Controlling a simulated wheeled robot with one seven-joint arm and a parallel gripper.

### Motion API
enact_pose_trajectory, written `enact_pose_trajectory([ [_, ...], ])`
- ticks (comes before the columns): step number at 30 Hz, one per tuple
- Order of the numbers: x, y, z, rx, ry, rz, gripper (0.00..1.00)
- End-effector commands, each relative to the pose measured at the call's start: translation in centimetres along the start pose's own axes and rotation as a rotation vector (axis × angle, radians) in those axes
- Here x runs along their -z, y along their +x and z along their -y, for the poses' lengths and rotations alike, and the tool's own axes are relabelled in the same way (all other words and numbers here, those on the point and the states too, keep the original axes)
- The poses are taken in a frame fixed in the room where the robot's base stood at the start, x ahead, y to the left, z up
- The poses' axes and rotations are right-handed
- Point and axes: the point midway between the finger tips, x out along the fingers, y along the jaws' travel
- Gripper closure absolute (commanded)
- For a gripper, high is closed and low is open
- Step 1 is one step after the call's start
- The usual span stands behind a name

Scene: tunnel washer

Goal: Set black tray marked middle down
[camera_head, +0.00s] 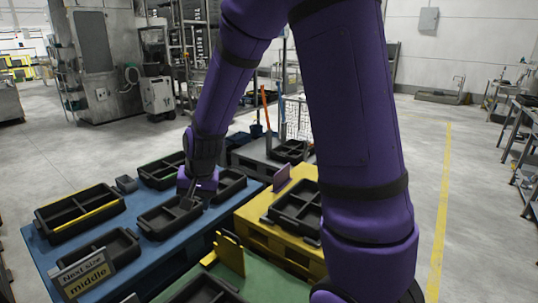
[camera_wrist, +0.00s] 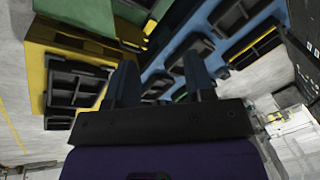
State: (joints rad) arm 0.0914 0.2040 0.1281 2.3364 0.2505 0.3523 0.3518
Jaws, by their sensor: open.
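Several black divided trays stand on a blue pallet platform (camera_head: 140,274). A sign reading "Next size middle" (camera_head: 83,274) stands at its front left, by a black tray (camera_head: 100,246). My gripper (camera_head: 192,199) is at the right end of another black tray (camera_head: 160,222), which rests on the blue platform. In the wrist view my gripper (camera_wrist: 162,82) shows two spread fingers with a dark tray (camera_wrist: 155,84) partly visible between and beyond them. I cannot tell whether the fingers touch it. No marking is readable on that tray.
A black tray with a yellow bar (camera_head: 78,213) is at the platform's left. A yellow pallet (camera_head: 262,236) at right holds another black tray (camera_head: 297,205). A green pallet (camera_head: 262,285) with a yellow upright (camera_head: 229,254) is in front. Floor beyond is open.

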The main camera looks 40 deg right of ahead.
Motion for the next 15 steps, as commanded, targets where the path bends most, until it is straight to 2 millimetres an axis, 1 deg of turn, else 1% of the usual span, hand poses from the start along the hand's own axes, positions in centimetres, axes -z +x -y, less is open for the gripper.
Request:
enact_pose_trajectory([
  [1,-0.3,-1.8,0.0,0.004,-0.028,-0.015,0.51],
  [3,-0.9,-3.9,-0.1,0.005,-0.067,-0.028,0.51],
  [8,-2.4,-8.6,-0.7,0.003,-0.155,-0.058,0.51],
  [9,-2.8,-9.7,-0.9,0.003,-0.176,-0.067,0.51],
  [15,-5.3,-14.8,-2.2,-0.004,-0.279,-0.107,0.51],
])
